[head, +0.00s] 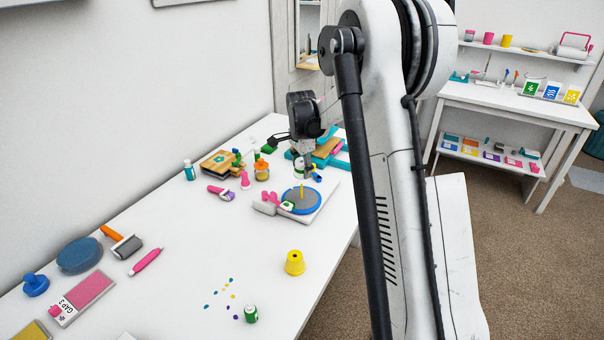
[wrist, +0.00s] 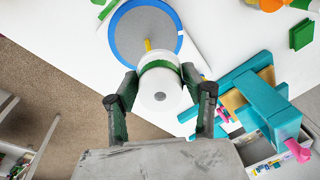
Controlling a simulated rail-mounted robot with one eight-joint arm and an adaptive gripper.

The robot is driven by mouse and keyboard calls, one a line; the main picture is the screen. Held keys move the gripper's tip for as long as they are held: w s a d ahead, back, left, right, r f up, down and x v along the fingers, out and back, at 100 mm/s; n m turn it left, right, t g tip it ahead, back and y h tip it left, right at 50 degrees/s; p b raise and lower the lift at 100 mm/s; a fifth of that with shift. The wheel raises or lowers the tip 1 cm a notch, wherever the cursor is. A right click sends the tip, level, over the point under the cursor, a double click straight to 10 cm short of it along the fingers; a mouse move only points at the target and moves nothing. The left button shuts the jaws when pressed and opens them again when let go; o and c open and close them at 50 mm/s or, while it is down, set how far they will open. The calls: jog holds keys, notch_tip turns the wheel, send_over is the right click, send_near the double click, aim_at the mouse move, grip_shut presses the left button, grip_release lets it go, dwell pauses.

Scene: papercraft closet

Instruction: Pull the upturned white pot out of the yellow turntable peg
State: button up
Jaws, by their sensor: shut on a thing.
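The white pot with a green band (wrist: 160,90) is between the two fingers of my gripper (wrist: 159,80) in the wrist view, and the fingers are shut on its sides. The yellow peg (wrist: 148,45) shows just past the pot, over the grey turntable with a blue rim (wrist: 125,38). In the head view my gripper (head: 303,160) hangs above the turntable (head: 289,207). The pot (head: 299,172) is small and partly hidden there. The yellow peg (head: 302,191) shows below it; I cannot tell whether its tip is still inside the pot.
Pink and white items (head: 270,198) lie beside the turntable's left edge. A yellow pot (head: 295,263) and a green-banded jar (head: 250,313) stand on the nearer table. White table between them is mostly clear.

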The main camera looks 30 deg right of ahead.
aim_at(302, 160)
jog(key=shift+r+p, duration=0.5)
jog(key=shift+r, duration=1.35)
jog(key=shift+r, duration=0.15)
jog(key=shift+r+p, duration=0.7)
jog(key=shift+r, duration=0.65)
jog(key=shift+r, duration=0.1)
jog(key=shift+r+p, duration=0.5)
jog(key=shift+r, duration=0.9)
